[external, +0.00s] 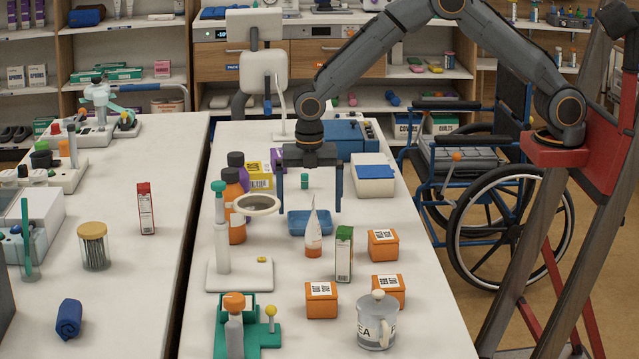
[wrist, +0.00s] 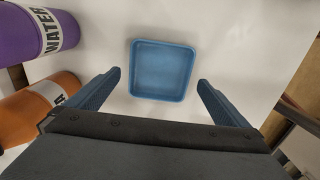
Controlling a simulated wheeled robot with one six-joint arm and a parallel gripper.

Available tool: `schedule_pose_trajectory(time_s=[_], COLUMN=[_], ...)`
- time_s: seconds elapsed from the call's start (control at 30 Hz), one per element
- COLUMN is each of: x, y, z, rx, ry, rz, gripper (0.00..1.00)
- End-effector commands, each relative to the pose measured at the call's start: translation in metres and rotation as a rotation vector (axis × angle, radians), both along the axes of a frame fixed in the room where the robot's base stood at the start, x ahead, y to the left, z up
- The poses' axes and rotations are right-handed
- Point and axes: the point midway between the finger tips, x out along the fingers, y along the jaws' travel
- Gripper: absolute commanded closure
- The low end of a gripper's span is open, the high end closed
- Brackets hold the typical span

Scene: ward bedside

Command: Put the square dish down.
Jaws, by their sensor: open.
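The square dish (external: 310,231) is blue and shallow, and it sits upright on the white table in the middle of the external view. A tube with a pointed top partly hides it there. The dish also shows whole and empty in the wrist view (wrist: 162,70). My gripper (external: 310,208) is open, with its two blue fingers pointing down over the dish. In the wrist view the fingers (wrist: 160,82) are spread wider than the dish, and neither touches it.
Orange (external: 234,207) and purple bottles stand close left of the dish, beside a round magnifier (external: 256,205). The pointed tube (external: 313,235), a green-and-white carton (external: 344,254) and orange boxes (external: 383,244) stand in front and right. A white-and-blue box (external: 373,185) is behind right.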

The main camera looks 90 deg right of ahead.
Motion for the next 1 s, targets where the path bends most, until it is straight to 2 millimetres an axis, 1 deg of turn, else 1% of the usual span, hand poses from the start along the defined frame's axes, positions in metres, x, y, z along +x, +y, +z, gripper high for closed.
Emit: schedule_pose_trajectory(time_s=[0.03,0.1,0.3,0.4,0.53,0.63,0.67,0.77,0.87,0.9,0.97,1.0], x=[0.002,0.002,0.001,0.001,0.0,-0.01,-0.017,-0.049,-0.097,-0.118,-0.151,-0.173], y=[0.0,0.0,0.0,0.0,0.0,0.0,-0.001,-0.002,-0.004,-0.005,-0.006,-0.007], z=[0.011,0.026,0.063,0.077,0.087,0.09,0.091,0.09,0.087,0.085,0.081,0.078], rx=[0.0,0.0,0.0,0.0,0.0,0.0,0.0,0.002,0.006,0.009,0.014,0.018], ry=[-0.006,-0.006,-0.003,-0.003,-0.002,-0.003,-0.003,-0.011,-0.02,-0.026,-0.033,-0.037], rz=[0.0,0.0,0.0,0.0,-0.003,-0.055,-0.088,-0.262,-0.511,-0.617,-0.777,-0.883], gripper=[0.0,0.0,0.0,0.0,0.0,0.0,0.0,0.0,0.0,0.0,0.0,0.0])
